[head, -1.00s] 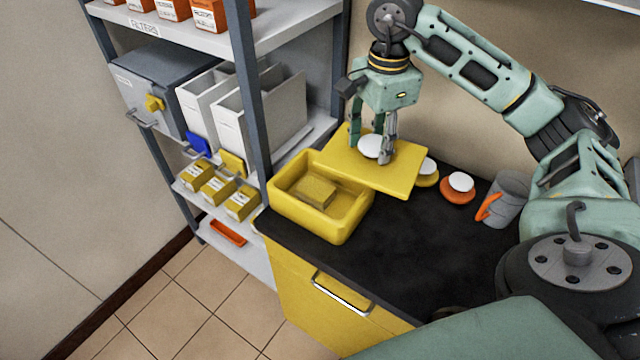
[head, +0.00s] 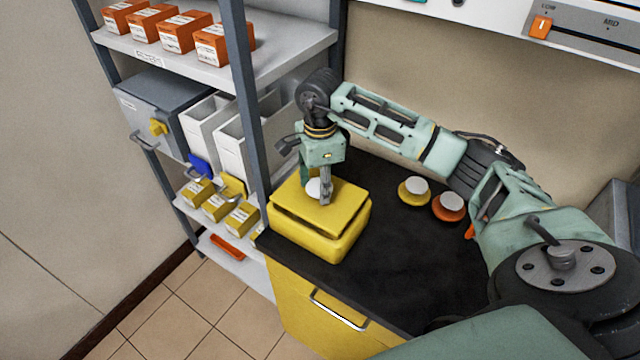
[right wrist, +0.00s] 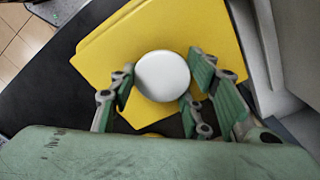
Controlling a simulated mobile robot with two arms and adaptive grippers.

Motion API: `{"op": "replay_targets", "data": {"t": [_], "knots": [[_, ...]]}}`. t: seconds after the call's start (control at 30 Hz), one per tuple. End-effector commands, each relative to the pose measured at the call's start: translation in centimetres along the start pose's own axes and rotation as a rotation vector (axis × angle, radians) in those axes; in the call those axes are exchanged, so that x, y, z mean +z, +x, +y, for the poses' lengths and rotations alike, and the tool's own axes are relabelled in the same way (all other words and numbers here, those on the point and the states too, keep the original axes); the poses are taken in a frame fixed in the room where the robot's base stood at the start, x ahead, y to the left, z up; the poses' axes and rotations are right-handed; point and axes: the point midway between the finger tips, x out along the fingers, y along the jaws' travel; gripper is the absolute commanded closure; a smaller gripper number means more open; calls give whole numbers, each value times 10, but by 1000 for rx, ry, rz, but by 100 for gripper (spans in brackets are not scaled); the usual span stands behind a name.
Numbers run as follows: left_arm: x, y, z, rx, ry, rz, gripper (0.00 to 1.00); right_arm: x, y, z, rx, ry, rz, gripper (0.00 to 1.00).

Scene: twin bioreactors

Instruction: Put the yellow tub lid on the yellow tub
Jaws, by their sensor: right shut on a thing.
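The yellow tub (head: 346,245) stands on the black counter top at its left end. The yellow tub lid (head: 345,213) is a flat rectangular plate with a round white knob (head: 313,188). It is over the tub and covers most of its opening; a dark gap shows under its front left edge, so it looks slightly raised. My right gripper (head: 319,194) is shut on the lid's knob from above. In the right wrist view the fingers are on both sides of the knob (right wrist: 162,77), with the lid (right wrist: 205,28) beneath. The tub's inside is hidden. My left gripper is not in view.
A yellow disc (head: 404,196) and an orange disc (head: 443,213), each with a white top, sit on the counter to the right. A shelf rack (head: 240,100) with boxes and white bins stands close on the left. The counter's front middle is clear.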

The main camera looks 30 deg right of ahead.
Motion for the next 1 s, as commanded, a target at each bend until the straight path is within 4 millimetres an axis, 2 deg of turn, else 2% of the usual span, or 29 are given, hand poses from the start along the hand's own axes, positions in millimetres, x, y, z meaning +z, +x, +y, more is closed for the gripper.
{"op": "replay_targets", "data": {"t": [0.03, 0.13, 0.53, 0.57, 0.6, 0.77, 1.0], "knots": [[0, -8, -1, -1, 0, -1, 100, 0, 4, 1, 5, 0, 0, 85], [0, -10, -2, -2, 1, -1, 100, 0, 15, 0, 2, 1, -1, 85], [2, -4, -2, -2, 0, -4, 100, 0, 23, 0, -1, 0, -1, 85], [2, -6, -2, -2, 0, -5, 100, 0, 21, 0, -1, 0, -1, 53], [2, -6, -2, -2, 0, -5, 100, 0, 21, 0, -1, 0, -1, 50], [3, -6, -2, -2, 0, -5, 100, 0, 21, 0, -1, 0, -1, 37], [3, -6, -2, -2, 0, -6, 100, 0, 20, 0, -1, 0, -1, 37]]}}
